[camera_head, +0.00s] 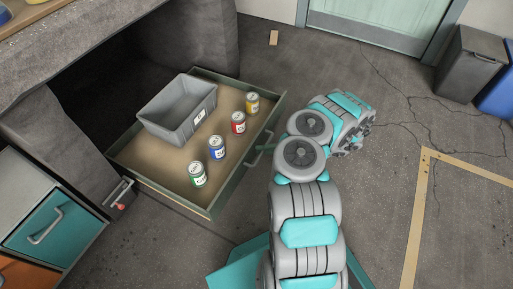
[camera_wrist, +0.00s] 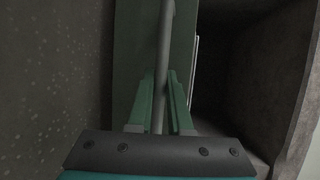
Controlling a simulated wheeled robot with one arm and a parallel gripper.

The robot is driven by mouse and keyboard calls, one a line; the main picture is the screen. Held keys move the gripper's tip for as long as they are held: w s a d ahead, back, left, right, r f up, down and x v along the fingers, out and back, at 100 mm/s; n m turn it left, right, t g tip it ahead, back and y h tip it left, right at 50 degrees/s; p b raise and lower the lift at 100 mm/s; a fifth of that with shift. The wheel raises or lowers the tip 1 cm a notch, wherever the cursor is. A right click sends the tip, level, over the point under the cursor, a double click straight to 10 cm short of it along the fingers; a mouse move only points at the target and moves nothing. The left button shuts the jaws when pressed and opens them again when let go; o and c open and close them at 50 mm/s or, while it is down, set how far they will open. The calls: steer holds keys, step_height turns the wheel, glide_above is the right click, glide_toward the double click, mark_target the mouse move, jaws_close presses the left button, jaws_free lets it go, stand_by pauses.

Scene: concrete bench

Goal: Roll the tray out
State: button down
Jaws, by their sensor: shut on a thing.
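The tray (camera_head: 240,181) is a wide, shallow, green-edged drawer with a tan bottom. It stands out from the dark space under the concrete bench. In the wrist view, the green fingers of my gripper (camera_wrist: 160,88) are shut on the tray's grey bar handle (camera_wrist: 166,35). The green front panel (camera_wrist: 130,40) shows behind the bar.
The tray carries a grey bin (camera_head: 165,118) and several cans, including a green one (camera_head: 197,175) and a red one (camera_head: 238,123). A teal drawer cabinet (camera_head: 50,225) stands at left. Floor right of the tray is open around my arm; dark bins (camera_head: 470,62) stand farther right.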

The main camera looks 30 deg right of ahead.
steer(key=shift+s+d, duration=0.7)
steer(key=shift+s, duration=0.3)
steer(key=c, duration=1.1)
jaws_free()
steer(key=shift+d, duration=0.1)
steer(key=v, duration=0.7)
steer(key=shift+s+d, duration=0.2)
steer(key=shift+d, duration=0.1)
steer(key=shift+r, duration=0.1)
